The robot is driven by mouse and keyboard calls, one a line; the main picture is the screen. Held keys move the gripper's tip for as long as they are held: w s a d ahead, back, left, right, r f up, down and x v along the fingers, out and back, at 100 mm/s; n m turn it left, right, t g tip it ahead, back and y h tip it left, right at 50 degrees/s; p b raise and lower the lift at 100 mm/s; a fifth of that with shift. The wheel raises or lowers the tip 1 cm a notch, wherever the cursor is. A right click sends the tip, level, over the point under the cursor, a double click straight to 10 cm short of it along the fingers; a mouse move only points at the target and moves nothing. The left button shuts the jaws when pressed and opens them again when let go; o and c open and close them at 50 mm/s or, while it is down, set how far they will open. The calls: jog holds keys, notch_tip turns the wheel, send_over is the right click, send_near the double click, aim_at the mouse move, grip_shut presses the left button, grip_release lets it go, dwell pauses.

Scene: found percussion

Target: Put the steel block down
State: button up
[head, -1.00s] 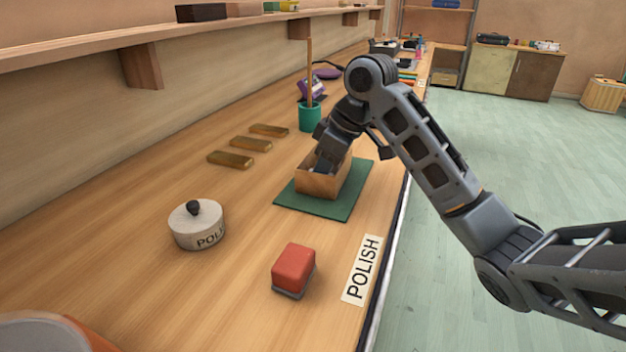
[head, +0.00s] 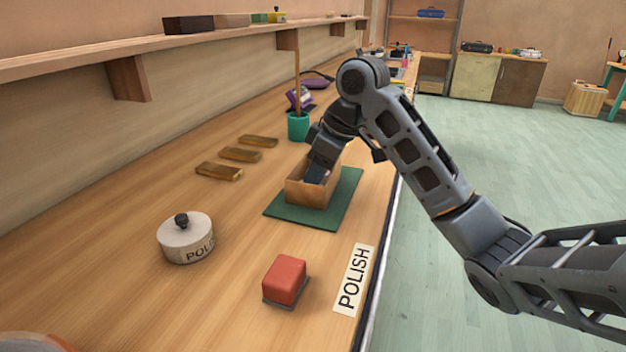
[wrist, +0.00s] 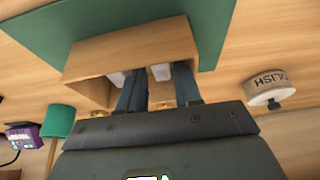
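An open wooden box (head: 308,193) stands on a green mat (head: 345,195); both also show in the wrist view, the box (wrist: 85,62) and the mat (wrist: 215,22). My gripper (head: 316,172) points down into the box. In the wrist view its two blue-grey fingers (wrist: 155,82) are apart inside the box, with bare wood showing between them. Pale patches show beside the fingertips; I cannot tell whether they are pads or something else. I cannot make out a steel block in either view; the box's inside is mostly hidden in the head view.
A red block on a grey base (head: 285,280) lies in front, near a POLISH label (head: 354,280). A lidded white tin (head: 186,240) stands left. Several brass bars (head: 240,154) and a green pot with a stick (head: 298,126) are behind. Bare bench lies between the tin and the mat.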

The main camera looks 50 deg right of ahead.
jog(key=p+v, duration=0.2)
jog(key=v, duration=0.8)
jog(key=shift+r, duration=0.25)
